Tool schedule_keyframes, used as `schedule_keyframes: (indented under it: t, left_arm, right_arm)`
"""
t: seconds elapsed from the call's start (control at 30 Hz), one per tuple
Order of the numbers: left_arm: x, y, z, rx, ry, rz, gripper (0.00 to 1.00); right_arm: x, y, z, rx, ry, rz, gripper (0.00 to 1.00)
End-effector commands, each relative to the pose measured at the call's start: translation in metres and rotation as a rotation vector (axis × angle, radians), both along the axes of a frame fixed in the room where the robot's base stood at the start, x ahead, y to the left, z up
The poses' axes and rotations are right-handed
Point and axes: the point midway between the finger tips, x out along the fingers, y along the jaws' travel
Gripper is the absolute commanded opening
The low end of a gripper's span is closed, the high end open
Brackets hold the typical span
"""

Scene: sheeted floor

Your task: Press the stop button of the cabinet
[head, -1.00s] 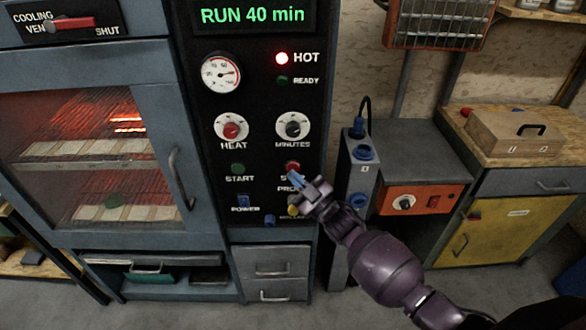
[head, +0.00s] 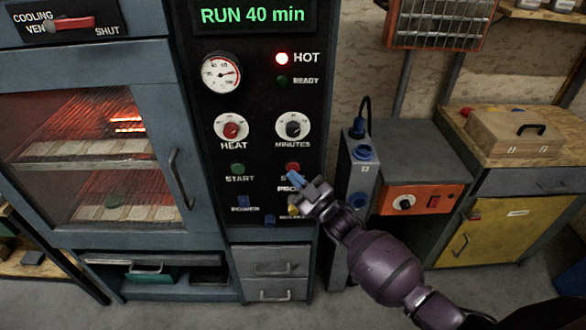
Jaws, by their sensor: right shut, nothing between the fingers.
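The cabinet (head: 151,62) is a grey-blue oven with a black control panel. Its display (head: 253,15) reads "RUN 40 min", and a red HOT lamp (head: 282,58) is lit. The red stop button (head: 292,168) sits to the right of the green start button (head: 238,169); its label is partly covered by my gripper. I cannot tell whether the tips touch the button or panel. My left gripper is not in view.
A grey socket post (head: 359,170) and an orange-fronted unit (head: 412,199) stand close to the right of the panel.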

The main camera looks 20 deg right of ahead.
Motion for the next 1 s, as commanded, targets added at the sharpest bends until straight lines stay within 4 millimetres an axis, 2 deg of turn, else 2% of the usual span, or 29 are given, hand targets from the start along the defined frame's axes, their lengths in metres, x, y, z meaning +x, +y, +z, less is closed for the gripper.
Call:
schedule_keyframes:
  t: [1.0]
  left_arm:
    - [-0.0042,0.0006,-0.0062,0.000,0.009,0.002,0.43]
  right_arm:
    - [0.0089,-0.0025,0.0000,0.000,0.000,0.000,0.00]
